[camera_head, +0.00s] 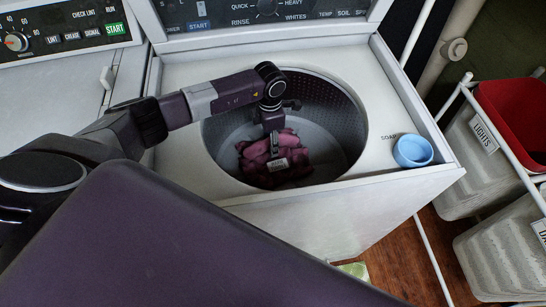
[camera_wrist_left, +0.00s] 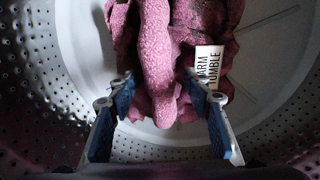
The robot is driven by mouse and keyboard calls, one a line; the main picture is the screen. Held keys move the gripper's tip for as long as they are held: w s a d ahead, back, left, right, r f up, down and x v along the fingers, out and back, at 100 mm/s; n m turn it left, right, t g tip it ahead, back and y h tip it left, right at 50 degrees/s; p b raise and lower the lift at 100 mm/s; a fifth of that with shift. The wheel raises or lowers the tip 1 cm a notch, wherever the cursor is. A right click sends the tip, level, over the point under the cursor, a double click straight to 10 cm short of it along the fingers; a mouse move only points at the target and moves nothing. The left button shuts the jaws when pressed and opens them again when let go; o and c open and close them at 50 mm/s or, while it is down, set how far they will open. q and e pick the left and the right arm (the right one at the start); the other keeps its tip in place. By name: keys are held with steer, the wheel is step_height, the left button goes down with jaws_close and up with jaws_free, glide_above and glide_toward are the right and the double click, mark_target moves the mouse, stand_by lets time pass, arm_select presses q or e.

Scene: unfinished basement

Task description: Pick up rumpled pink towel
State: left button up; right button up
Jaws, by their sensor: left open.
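The rumpled pink towel (camera_head: 272,160) lies inside the washer drum (camera_head: 337,120), with a white care tag on it. In the left wrist view the towel (camera_wrist_left: 160,65) fills the upper middle and its "TUMBLE" tag (camera_wrist_left: 208,66) faces me. My left gripper (camera_head: 275,133) reaches down into the drum over the towel. In the left wrist view the blue-padded fingers (camera_wrist_left: 165,105) are open, one on each side of a hanging fold of the towel. I cannot tell whether they touch it. My right gripper is not in view.
The washer's top (camera_head: 185,75) surrounds the round opening. A blue cup (camera_head: 412,151) stands on the washer top to the right, near the word "SOAP". The control panel (camera_head: 265,12) rises behind. A rack with a "LIGHTS" bin (camera_head: 470,165) and a red container (camera_head: 515,110) stands at the right.

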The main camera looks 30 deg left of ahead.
arm_select(q)
jaws_close()
stand_by(0.4)
stand_by(0.4)
